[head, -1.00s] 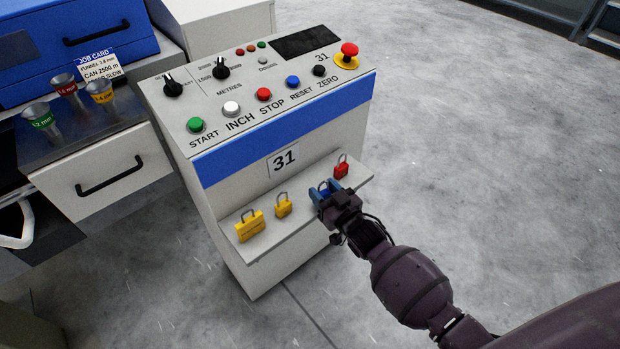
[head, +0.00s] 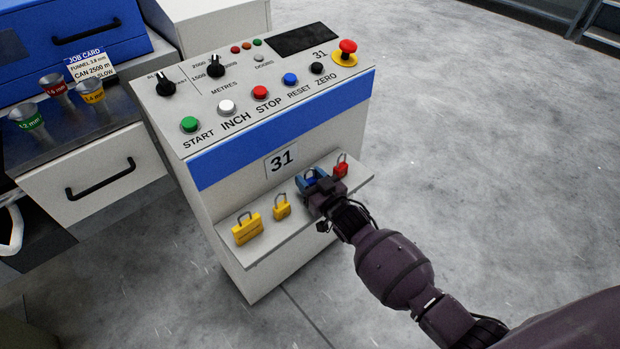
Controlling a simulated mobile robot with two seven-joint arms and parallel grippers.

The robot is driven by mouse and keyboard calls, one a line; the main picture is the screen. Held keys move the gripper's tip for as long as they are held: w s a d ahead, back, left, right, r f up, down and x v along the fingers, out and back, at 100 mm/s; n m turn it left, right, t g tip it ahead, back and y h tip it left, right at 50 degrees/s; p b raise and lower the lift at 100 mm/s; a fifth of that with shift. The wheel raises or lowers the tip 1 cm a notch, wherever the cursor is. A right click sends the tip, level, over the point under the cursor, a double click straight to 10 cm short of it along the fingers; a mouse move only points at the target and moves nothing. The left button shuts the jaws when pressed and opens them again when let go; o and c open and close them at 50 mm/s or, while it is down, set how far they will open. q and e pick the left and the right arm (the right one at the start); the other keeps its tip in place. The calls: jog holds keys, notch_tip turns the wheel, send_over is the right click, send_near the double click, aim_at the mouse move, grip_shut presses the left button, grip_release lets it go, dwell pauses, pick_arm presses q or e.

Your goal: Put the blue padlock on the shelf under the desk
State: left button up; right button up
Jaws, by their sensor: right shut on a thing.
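The blue padlock (head: 310,181) is between the fingers of my right gripper (head: 312,180), over the shelf (head: 268,239) on the front of the control desk (head: 250,130). Its shackle points up and the gripper hides most of its body. My right gripper is shut on it. I cannot tell whether the padlock touches the shelf. It stands between a small yellow padlock (head: 281,207) on its left and a red padlock (head: 341,166) on its right. My left gripper is not in view.
A larger yellow padlock (head: 246,228) stands at the shelf's left end. The desk top carries buttons, knobs and a red emergency stop (head: 346,52). A drawer cabinet (head: 90,185) with coloured funnels (head: 54,86) stands left. The floor (head: 480,160) to the right is clear.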

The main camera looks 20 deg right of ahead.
jog(key=shift+f, duration=0.2)
jog(key=o, duration=1.3)
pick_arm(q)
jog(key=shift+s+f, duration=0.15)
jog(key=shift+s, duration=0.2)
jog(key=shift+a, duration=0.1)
pick_arm(e)
jog(key=shift+r, duration=0.2)
jog(key=shift+s, duration=0.15)
pick_arm(q)
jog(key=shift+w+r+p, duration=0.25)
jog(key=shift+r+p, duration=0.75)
jog(key=shift+p, duration=0.2)
pick_arm(e)
jog(key=shift+v, duration=5.85)
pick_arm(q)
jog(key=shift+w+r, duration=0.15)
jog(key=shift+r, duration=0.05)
